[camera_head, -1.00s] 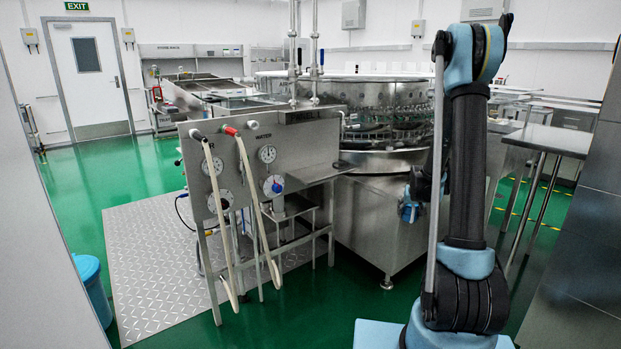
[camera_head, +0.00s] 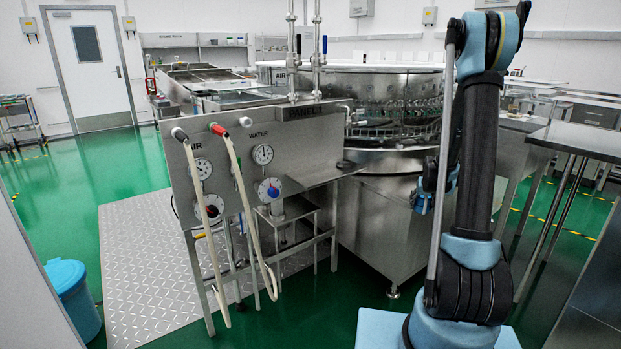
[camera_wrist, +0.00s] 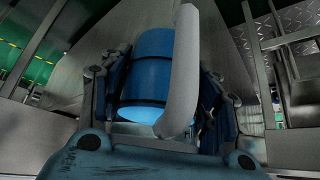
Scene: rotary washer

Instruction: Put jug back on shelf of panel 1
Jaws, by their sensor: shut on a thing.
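A blue jug (camera_wrist: 145,62) with a pale grey handle (camera_wrist: 184,75) is in the wrist view. My gripper (camera_wrist: 152,98) is shut on it, with dark blue fingers on both sides and the handle toward the camera. In the head view my gripper (camera_head: 430,190) is partly hidden behind my arm, in front of the round washer, and the jug cannot be made out clearly. Panel 1 (camera_head: 225,165) is an upright steel panel to the left of my gripper. A flat steel shelf (camera_head: 325,173) sticks out at its right side, and its top looks bare.
Two hoses (camera_head: 228,200) hang from the panel front. A small stand (camera_head: 292,211) is under the shelf. The steel round washer (camera_head: 385,215) is behind my gripper. A steel table (camera_head: 585,140) stands right, and a blue bin (camera_head: 72,297) left. Green floor in front is clear.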

